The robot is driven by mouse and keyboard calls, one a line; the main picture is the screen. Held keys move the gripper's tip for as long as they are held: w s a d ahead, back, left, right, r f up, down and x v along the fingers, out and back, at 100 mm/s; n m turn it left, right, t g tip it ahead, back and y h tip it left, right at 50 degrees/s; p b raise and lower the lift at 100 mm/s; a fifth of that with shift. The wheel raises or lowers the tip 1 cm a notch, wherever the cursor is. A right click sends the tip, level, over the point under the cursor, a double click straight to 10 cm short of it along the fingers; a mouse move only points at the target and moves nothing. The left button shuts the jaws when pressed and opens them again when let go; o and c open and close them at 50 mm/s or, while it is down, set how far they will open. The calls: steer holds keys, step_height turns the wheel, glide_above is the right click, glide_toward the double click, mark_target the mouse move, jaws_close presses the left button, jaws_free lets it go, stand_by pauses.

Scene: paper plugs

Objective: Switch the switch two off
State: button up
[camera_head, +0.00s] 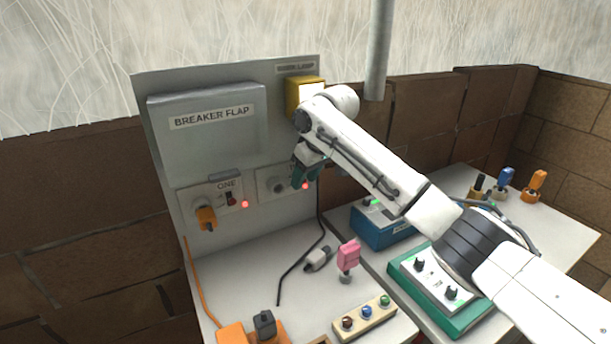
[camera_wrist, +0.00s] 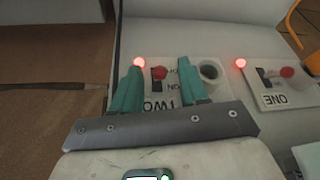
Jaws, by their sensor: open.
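Switch two is a red knob (camera_wrist: 159,73) on the panel marked TWO (camera_wrist: 160,103). It shows between the two teal fingers of my gripper (camera_wrist: 157,66) in the wrist view; I cannot tell whether they touch it. My gripper is open, and it also shows in front of the wall board in the head view (camera_head: 306,172). A red light (camera_wrist: 139,62) glows beside the knob, by the left fingertip; it also shows in the head view (camera_head: 305,186). Panel two's round socket (camera_wrist: 210,72) is empty. In the head view my gripper hides the switch.
Panel ONE (camera_head: 214,201) is close by, with an orange plug, red switch and lit red light. The breaker flap (camera_head: 208,135) is above it and a yellow box (camera_head: 304,92) at upper right.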

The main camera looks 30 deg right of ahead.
jaws_close()
steer(key=shift+f, duration=0.1)
stand_by(0.4)
steer(key=f+t+b, duration=0.1)
steer(key=t+b, duration=0.2)
steer(key=f+t+b, duration=0.1)
steer(key=t+b, duration=0.2)
steer(key=s+f+t+b, duration=0.1)
steer(key=f+t+b, duration=0.1)
steer(key=t+b, duration=0.1)
steer(key=shift+s+n+t+y+b, duration=0.1)
steer(key=shift+n+t+y+b, duration=0.2)
steer(key=shift+n+b, duration=0.1)
stand_by(0.5)
